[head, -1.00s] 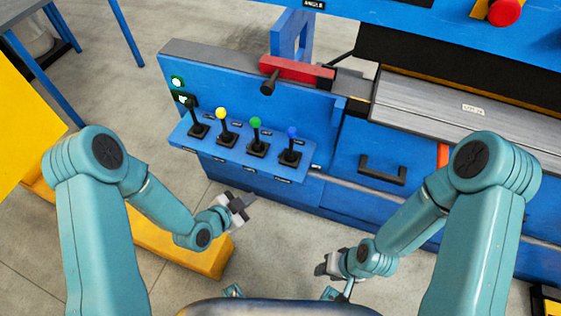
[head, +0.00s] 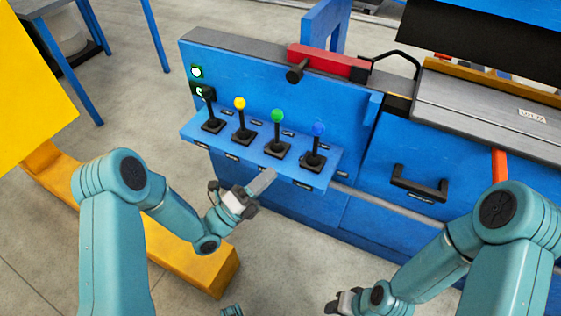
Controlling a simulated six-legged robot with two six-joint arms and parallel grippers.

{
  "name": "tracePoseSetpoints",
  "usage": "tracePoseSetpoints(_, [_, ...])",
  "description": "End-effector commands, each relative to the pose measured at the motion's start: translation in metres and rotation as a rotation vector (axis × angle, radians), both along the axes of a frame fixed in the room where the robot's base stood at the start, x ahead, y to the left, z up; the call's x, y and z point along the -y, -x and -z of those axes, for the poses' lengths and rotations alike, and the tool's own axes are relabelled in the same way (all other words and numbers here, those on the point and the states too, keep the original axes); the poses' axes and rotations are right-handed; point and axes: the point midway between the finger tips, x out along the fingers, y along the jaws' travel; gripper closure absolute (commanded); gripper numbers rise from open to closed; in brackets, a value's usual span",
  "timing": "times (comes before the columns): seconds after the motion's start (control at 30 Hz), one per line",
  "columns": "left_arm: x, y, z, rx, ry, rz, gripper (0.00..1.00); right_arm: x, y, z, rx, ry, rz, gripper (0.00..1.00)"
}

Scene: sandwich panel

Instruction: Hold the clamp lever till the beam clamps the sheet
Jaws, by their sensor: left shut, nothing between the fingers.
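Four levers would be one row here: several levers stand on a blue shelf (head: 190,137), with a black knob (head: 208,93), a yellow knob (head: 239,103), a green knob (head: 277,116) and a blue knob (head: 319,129). Their labels are too small to read, so I cannot tell which is the clamp lever. My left gripper (head: 266,179) is shut and empty, just in front of and below the shelf, touching no lever. My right gripper (head: 340,302) is low at the bottom edge, away from the levers; its fingers are unclear. A dark beam (head: 480,50) shows at upper right. I cannot make out a sheet.
A grey machine bed (head: 480,105) lies at right above a black drawer handle (head: 418,190). A red block (head: 328,62) with a dark knob sits behind the levers. A yellow rail (head: 190,255) runs along the floor.

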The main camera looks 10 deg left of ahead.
Motion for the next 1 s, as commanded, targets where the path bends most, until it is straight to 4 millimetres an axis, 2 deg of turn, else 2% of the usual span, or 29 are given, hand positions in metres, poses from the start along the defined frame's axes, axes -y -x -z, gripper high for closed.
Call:
tracePoseSetpoints(0.3, [0.045, -0.043, -0.029, 0.004, 0.000, 0.004, 1.00, 0.000, 0.000, 0.001, 0.000, 0.000, 0.000, 0.60])
tracePoseSetpoints(0.5, [0.068, -0.066, -0.044, 0.002, 0.000, 0.002, 1.00, 0.000, 0.000, 0.003, 0.000, 0.000, 0.000, 0.60])
tracePoseSetpoints(0.7, [0.079, -0.078, -0.051, -0.001, 0.001, 0.000, 1.00, 0.000, 0.000, 0.004, 0.000, 0.000, 0.000, 0.60])
tracePoseSetpoints(1.0, [0.081, -0.080, -0.052, -0.002, 0.001, 0.001, 1.00, 0.000, 0.000, 0.004, 0.000, 0.000, 0.000, 0.60])
